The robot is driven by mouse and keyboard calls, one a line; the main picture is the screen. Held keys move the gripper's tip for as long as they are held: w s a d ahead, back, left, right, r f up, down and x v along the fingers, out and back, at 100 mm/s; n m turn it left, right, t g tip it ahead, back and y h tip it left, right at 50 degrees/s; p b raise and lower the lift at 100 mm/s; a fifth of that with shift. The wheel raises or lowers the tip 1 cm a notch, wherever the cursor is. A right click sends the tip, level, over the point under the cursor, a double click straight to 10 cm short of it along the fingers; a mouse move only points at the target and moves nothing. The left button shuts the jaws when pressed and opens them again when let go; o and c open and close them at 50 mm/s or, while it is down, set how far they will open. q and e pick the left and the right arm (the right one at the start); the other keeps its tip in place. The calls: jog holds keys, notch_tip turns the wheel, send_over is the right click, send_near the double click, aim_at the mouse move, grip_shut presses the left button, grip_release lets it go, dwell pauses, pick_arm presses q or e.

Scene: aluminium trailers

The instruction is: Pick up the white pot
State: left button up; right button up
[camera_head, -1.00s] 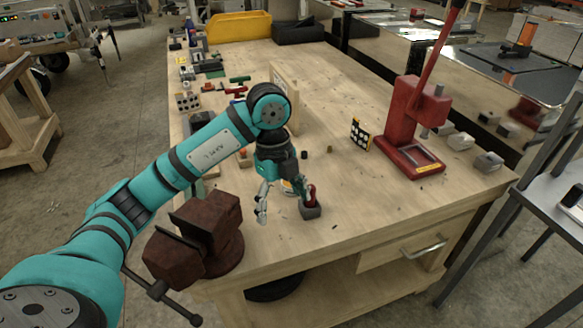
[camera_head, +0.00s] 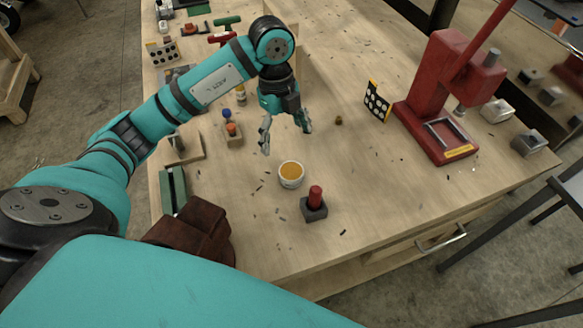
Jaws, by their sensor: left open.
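The white pot (camera_head: 291,176) is a small round pot with orange-yellow content. It stands upright on the wooden workbench (camera_head: 350,190), near its front part. My left gripper (camera_head: 286,142) is open and empty, with its fingers pointing down. It is above and behind the pot in the picture, apart from it. My right gripper is not in view.
A dark block with a red knob (camera_head: 315,197) stands just right of and nearer than the pot. A red press (camera_head: 446,95) and a dotted plate (camera_head: 376,101) are at the right. A brown vise (camera_head: 199,232) sits front left. Small tools line the left side.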

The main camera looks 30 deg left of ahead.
aim_at(291, 170)
pick_arm(q)
jog(key=f, duration=0.2)
jog(key=f+p, duration=0.1)
jog(key=shift+s+d+f, duration=0.15)
jog(key=shift+d+f, duration=0.1)
jog(key=shift+f, duration=0.1)
notch_tip(291, 170, down, 4)
jog(key=shift+d+r+p, duration=0.1)
jog(key=shift+r+p, duration=0.1)
jog(key=shift+p, duration=0.1)
jog(key=shift+d+f, duration=0.1)
jog(key=shift+f, duration=0.1)
jog(key=shift+d+f+p, duration=0.1)
jog(key=shift+f+p, duration=0.15)
jog(key=shift+p, duration=0.1)
jog(key=f, duration=0.1)
jog(key=d+f+p, duration=0.1)
jog(key=f, duration=0.1)
jog(key=shift+f+p, duration=0.3)
jog(key=shift+f, duration=0.5)
jog(key=c, duration=1.3)
jog(key=shift+c, duration=1.2)
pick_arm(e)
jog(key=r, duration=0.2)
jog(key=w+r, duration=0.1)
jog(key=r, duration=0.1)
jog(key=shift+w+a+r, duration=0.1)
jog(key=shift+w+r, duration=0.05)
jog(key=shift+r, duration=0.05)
